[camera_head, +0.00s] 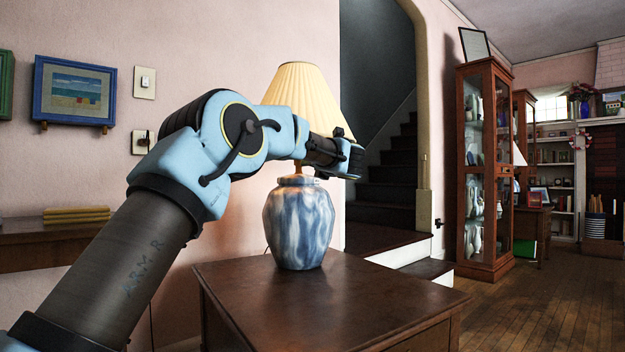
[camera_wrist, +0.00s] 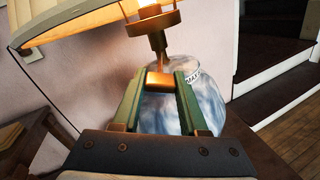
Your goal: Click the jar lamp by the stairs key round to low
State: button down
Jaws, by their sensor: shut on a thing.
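The jar lamp (camera_head: 299,222) stands upright on a brown wooden table, its blue and white marbled jar below a lit, pleated cream shade (camera_head: 299,95). In the wrist view the jar (camera_wrist: 207,88) is behind my fingers and the shade (camera_wrist: 75,25) is at the upper left. The brass lamp fitting (camera_wrist: 157,22) hangs at the top middle. My gripper (camera_wrist: 161,82) has its green fingers shut on the small brass key (camera_wrist: 158,78) below that fitting. In the head view my arm's end covers the lamp's neck, and the key is hidden. Its setting cannot be read.
The table top (camera_head: 330,300) is clear around the jar. Dark stairs (camera_head: 393,170) rise behind it through an archway. A glass-fronted cabinet (camera_head: 484,170) stands to the right over open wooden floor (camera_head: 545,300). A side shelf (camera_head: 60,240) with yellow books is at the left.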

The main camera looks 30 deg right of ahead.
jog(key=shift+f+n+b, duration=0.1)
jog(key=shift+n+b, duration=1.55)
jog(key=shift+n, duration=0.25)
jog(key=shift+c, duration=2.2)
grip_release()
jog(key=s+a, duration=0.1)
jog(key=s, duration=0.9)
jog(key=shift+s+a, duration=0.3)
jog(key=shift+s, duration=0.05)
jog(key=shift+p, duration=0.3)
